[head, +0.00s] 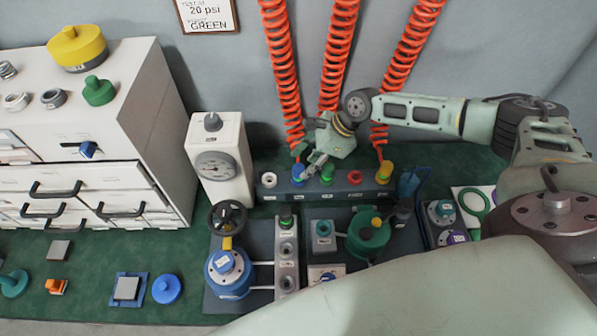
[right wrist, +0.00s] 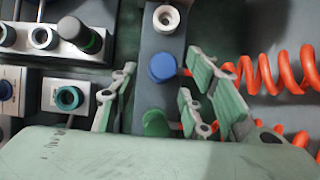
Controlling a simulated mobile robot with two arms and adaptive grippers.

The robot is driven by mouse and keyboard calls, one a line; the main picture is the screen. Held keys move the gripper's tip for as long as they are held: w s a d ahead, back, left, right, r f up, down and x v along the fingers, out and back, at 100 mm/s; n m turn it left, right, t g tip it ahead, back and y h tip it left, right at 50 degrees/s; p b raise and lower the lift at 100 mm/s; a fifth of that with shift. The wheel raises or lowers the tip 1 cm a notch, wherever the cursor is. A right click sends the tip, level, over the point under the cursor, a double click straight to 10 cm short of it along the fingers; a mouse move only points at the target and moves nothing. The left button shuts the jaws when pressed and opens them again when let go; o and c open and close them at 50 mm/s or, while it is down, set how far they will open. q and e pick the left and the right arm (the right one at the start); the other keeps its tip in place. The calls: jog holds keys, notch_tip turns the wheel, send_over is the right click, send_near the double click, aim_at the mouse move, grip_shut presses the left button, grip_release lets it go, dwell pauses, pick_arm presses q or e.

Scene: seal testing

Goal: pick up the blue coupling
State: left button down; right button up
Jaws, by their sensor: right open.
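The blue coupling (head: 297,172) stands on a dark manifold bar (head: 340,197) at the back of the bench, with an orange coiled hose rising behind it. It also shows in the right wrist view (right wrist: 163,67) as a round blue cap with its hose running right. My right gripper (head: 310,167) is just above the bar, beside the blue coupling in the head view. In the right wrist view the open fingers (right wrist: 163,88) stand on either side of the line of couplings, and the blue one shows between and slightly beyond their tips. Nothing is held. My left gripper is not in view.
On the same bar, a green coupling (head: 327,175) and a white fitting (head: 268,180) flank the blue one; a yellow coupling (head: 384,171) is farther right. A gauge box (head: 219,158) stands to the left. Orange hoses (head: 338,55) hang close behind my right gripper.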

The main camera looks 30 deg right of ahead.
aim_at(302, 168)
jog(key=x, duration=0.3)
jog(key=shift+a+f, duration=0.1)
jog(key=shift+f, duration=0.2)
grip_shut()
